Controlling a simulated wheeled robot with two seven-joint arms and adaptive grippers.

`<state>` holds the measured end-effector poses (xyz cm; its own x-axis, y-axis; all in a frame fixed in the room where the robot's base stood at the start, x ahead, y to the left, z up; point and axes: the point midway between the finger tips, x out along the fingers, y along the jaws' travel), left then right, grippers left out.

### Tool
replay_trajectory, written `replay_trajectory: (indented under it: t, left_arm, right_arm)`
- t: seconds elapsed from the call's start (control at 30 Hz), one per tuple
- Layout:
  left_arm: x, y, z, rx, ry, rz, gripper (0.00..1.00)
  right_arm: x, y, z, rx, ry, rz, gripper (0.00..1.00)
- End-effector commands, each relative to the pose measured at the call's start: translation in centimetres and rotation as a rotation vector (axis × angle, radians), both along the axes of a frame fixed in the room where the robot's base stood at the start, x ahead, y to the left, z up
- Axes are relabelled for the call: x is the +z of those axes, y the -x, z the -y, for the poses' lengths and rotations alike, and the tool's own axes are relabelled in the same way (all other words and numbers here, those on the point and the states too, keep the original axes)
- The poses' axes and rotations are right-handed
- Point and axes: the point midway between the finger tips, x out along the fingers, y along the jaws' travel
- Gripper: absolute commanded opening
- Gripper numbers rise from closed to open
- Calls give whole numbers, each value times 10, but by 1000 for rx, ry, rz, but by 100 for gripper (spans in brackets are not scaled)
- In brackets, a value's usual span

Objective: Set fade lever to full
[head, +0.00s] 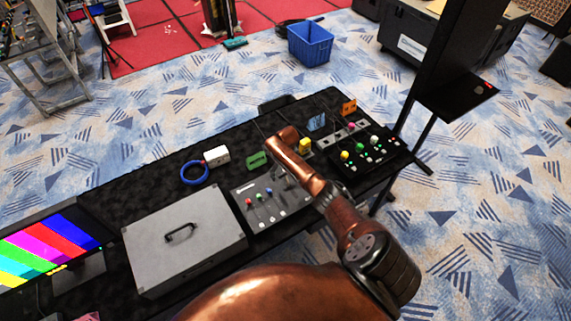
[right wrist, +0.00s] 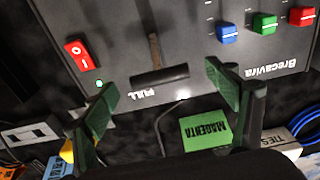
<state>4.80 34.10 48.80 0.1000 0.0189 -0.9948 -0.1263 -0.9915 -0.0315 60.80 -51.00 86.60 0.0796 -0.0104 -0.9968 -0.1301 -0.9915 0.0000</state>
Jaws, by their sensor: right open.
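The fade lever (right wrist: 160,76) shows in the right wrist view as a dark crossbar on a brownish stem. Its crossbar lies close to the printed word FULL on the grey control panel (right wrist: 190,50). The same panel shows in the head view (head: 262,216), partly hidden by my right arm. My right gripper (right wrist: 161,80) is open, with one green-padded finger on each side of the lever. Gaps show between the fingers and the crossbar, and I cannot tell any contact. In the head view the gripper is mostly hidden behind the wrist. My left gripper is not in view.
The panel also carries a red rocker switch (right wrist: 78,53) and blue, green and red sliders. A green MAGENTA block (right wrist: 207,130) lies beside it. A grey case (head: 172,270), blue cable coil (head: 184,175), white block (head: 217,156) and black button console (head: 352,166) share the table.

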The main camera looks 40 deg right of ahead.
Motion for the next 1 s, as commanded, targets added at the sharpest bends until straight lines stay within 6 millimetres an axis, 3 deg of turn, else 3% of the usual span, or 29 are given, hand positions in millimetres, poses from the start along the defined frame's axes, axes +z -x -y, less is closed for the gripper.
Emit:
replay_trajectory:
  t: [0.3, 0.47, 0.83, 1.0]
  left_arm:
    - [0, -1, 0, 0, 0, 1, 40]
    - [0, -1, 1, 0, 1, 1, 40]
    - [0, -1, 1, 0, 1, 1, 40]
    - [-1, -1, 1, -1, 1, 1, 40]
  right_arm:
    - [61, 4, 0, 1, 2, 4, 80]
    - [77, 5, 0, -1, 1, 3, 80]
    - [82, 6, 0, -1, 1, 1, 79]
    - [65, 19, -8, 19, 7, -3, 68]
